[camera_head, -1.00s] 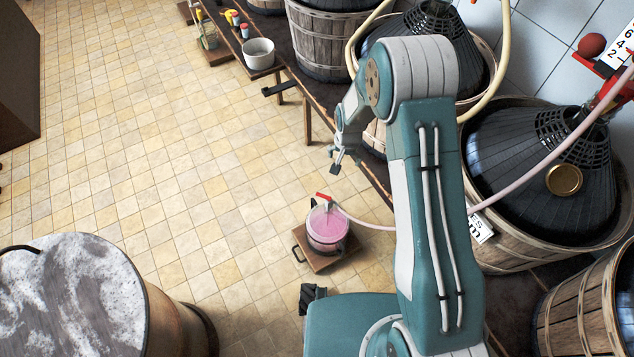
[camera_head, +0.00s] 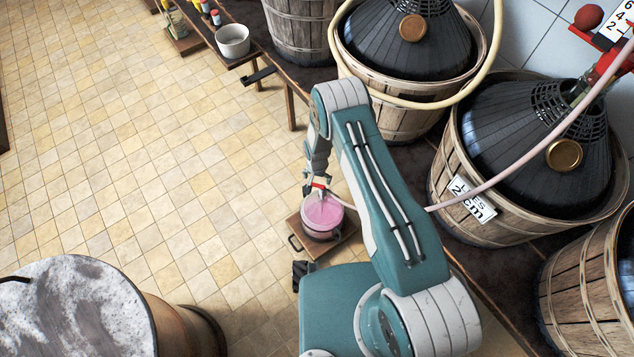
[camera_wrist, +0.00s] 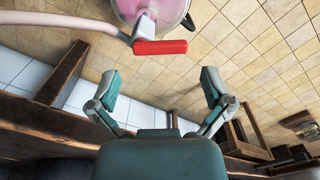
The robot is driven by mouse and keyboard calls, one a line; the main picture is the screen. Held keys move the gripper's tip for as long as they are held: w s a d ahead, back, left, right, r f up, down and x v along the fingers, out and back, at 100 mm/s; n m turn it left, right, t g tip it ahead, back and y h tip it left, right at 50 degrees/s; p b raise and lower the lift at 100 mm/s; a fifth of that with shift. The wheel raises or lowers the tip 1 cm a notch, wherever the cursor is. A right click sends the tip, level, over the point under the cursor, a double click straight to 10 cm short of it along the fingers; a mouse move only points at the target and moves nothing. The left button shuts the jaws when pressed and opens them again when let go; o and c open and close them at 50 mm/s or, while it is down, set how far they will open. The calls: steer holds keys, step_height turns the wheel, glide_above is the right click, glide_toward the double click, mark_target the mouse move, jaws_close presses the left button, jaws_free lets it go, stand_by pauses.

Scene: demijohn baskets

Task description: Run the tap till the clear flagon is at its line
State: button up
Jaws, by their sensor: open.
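The clear flagon (camera_head: 322,224) stands upright on a small wooden board (camera_head: 345,232) on the floor, with pink liquid inside. Its fill line cannot be made out. The tap's red lever (camera_head: 319,186) is at the flagon's mouth, on the end of a pale pink hose. In the wrist view the red lever (camera_wrist: 162,47) lies crosswise beside the rim of the flagon (camera_wrist: 160,10). My gripper (camera_wrist: 160,84) is open and empty; the lever lies just beyond its fingertips, between them and apart from both. Whether liquid is running cannot be told.
The pink hose (camera_head: 500,172) runs down from a basketed demijohn (camera_head: 530,150) at the right. A low wooden bench with demijohns and a white pot (camera_head: 232,42) runs along the wall. A dusty barrel (camera_head: 75,305) stands front left. The tiled floor between is clear.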

mark_target(317, 184)
steer(key=f, duration=0.2)
steer(key=shift+a+f, duration=0.3)
steer(key=shift+d+f, duration=0.1)
steer(key=shift+f, duration=0.2)
steer(key=shift+d+f, duration=0.15)
steer(key=shift+d, duration=0.15)
steer(key=shift+a, duration=0.2)
steer(key=c, duration=0.9)
steer(key=shift+d, duration=0.1)
steer(key=m, duration=0.4)
steer(key=shift+w+d+f, duration=0.1)
steer(key=shift+w+d, duration=0.05)
steer(key=shift+w, duration=0.15)
steer(key=shift+w+d+m, duration=0.1)
steer(key=shift+d+m, duration=0.05)
steer(key=shift+m, duration=0.7)
steer(key=shift+w+d+m, duration=0.1)
steer(key=shift+m, duration=0.75)
